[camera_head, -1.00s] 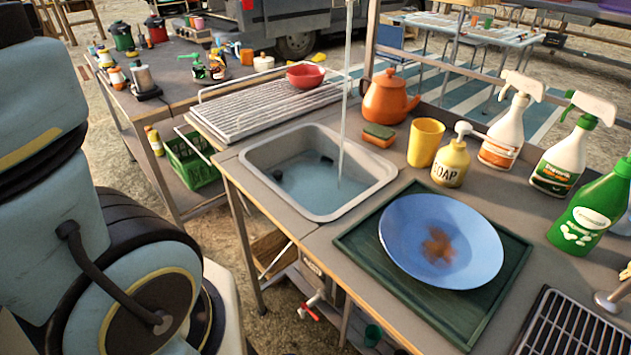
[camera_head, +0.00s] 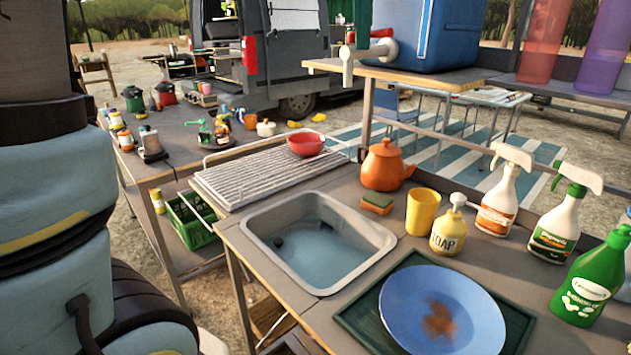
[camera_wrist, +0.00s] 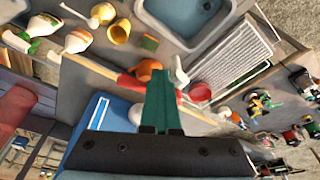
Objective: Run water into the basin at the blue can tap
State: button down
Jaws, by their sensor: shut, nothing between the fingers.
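The blue can (camera_head: 425,30) stands on the raised shelf in the head view. Its pale tap (camera_head: 368,50) juts out over the shelf edge, with a red lever (camera_head: 382,33) on top. My gripper's green fingers (camera_head: 363,42) are shut, empty and point down right at the tap; I cannot tell whether they touch it. In the wrist view my gripper (camera_wrist: 160,72) has the red lever (camera_wrist: 130,83) at its left and the spout (camera_wrist: 180,74) at its right. The basin (camera_head: 386,256) below holds bluish water. No stream falls from the spout.
An orange teapot (camera_head: 386,166), sponge (camera_head: 377,203), yellow cup (camera_head: 422,212) and soap bottle (camera_head: 448,232) stand right of the basin. A blue plate (camera_head: 475,310) lies on a green tray. A ribbed drainer (camera_head: 265,175) with a red bowl (camera_head: 305,144) is behind the basin.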

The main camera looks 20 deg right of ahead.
jog(key=w+p+v, duration=0.1)
jog(key=p+v, duration=0.4)
jog(key=shift+s+r, duration=0.2)
jog(key=shift+r, duration=0.35)
jog(key=shift+a, duration=0.1)
